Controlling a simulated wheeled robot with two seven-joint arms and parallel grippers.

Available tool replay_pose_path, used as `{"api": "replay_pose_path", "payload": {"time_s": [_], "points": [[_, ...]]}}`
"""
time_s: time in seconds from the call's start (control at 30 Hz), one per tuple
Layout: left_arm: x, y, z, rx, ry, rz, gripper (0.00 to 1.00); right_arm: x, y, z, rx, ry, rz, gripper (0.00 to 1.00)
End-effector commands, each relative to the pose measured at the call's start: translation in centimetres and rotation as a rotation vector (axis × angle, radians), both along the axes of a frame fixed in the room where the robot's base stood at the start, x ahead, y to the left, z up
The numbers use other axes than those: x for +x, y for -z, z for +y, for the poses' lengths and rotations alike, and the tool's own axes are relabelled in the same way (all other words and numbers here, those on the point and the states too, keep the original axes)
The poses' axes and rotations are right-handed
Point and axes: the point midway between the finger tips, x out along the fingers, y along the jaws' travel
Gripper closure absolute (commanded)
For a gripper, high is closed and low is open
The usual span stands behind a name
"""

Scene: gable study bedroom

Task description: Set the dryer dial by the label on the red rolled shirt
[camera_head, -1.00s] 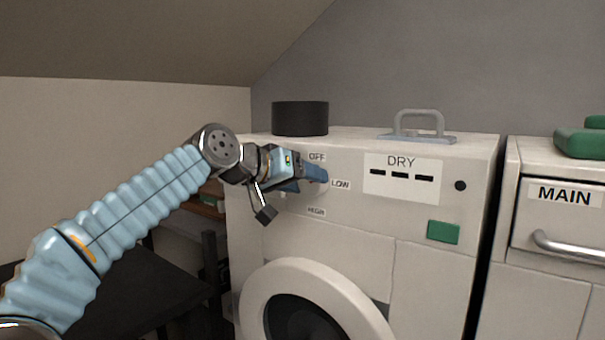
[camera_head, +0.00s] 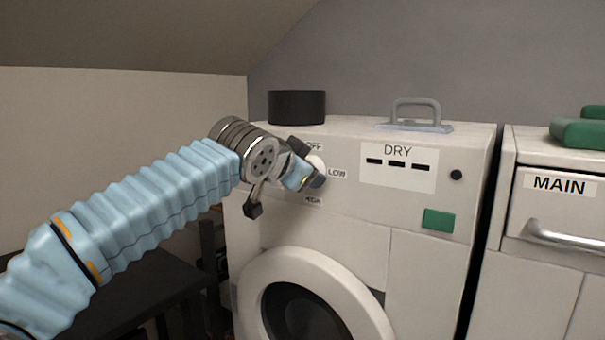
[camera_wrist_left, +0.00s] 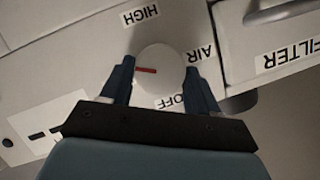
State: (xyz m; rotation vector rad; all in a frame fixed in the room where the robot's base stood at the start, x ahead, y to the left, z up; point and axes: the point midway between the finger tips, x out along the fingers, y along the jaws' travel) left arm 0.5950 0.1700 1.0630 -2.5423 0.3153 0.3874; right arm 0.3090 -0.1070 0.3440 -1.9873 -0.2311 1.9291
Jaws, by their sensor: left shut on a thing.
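The dryer (camera_head: 345,225) is the white machine with a panel marked DRY. Its round white dial (camera_wrist_left: 165,62) carries a red pointer line. My left gripper (camera_wrist_left: 159,70) is shut on the dial, one finger on each side. In the wrist view the pointer aims left, towards one finger; the head view has the LOW label (camera_head: 337,173) on that side. The OFF label (camera_wrist_left: 170,104), AIR label (camera_wrist_left: 201,54) and HIGH label (camera_wrist_left: 140,15) show around the dial in the wrist view. My right gripper and the red rolled shirt are not in view.
A black cylinder (camera_head: 297,107) and a grey handled object (camera_head: 415,115) stand on the dryer. A green block (camera_head: 438,220) is on its front, above and right of the round door (camera_head: 262,286). A cabinet marked MAIN (camera_head: 560,203) stands at right, a dark table (camera_head: 140,290) at lower left.

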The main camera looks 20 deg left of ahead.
Motion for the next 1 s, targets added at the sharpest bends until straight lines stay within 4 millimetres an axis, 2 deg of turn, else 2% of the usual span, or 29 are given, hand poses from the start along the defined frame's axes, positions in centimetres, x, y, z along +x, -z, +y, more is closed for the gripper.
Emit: {"api": "replay_pose_path", "payload": {"time_s": [0.47, 1.0], "points": [[-0.1, 0.8, -0.4, 0.424, 0.0, -0.154, 0.7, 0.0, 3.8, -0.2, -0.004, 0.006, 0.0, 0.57], [-0.1, 1.3, -0.5, 0.906, 0.0, -0.328, 0.7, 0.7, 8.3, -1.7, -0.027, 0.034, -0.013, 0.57]]}}
